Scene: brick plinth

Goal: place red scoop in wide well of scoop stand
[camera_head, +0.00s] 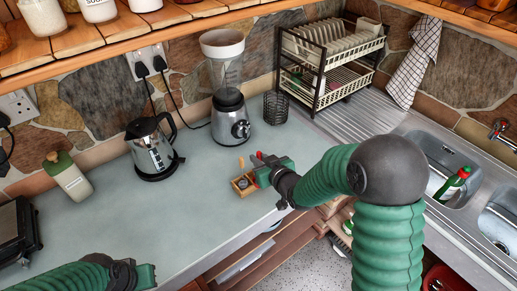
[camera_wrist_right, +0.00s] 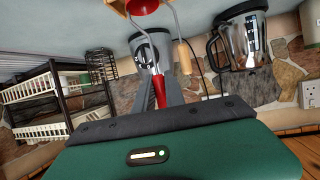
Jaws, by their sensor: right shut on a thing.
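The small wooden scoop stand (camera_head: 243,186) sits on the counter near its front edge; part of it shows at the top of the right wrist view (camera_wrist_right: 117,8). My right gripper (camera_head: 266,168) is just right of the stand, shut on the handle of the red scoop (camera_head: 259,155). In the right wrist view the scoop's red handle (camera_wrist_right: 159,92) is between the fingers, and its red bowl is at the top edge beside the stand. Whether the bowl is inside a well cannot be told. My left gripper (camera_head: 146,275) is low at left; its jaws are unclear.
A wooden-handled utensil (camera_wrist_right: 184,56) stands by the stand. A blender (camera_head: 230,115) and wire cup (camera_head: 275,107) are behind it, a kettle (camera_head: 153,150) to the left. A dish rack (camera_head: 320,70) and sink (camera_head: 440,165) are to the right. The counter left of the stand is clear.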

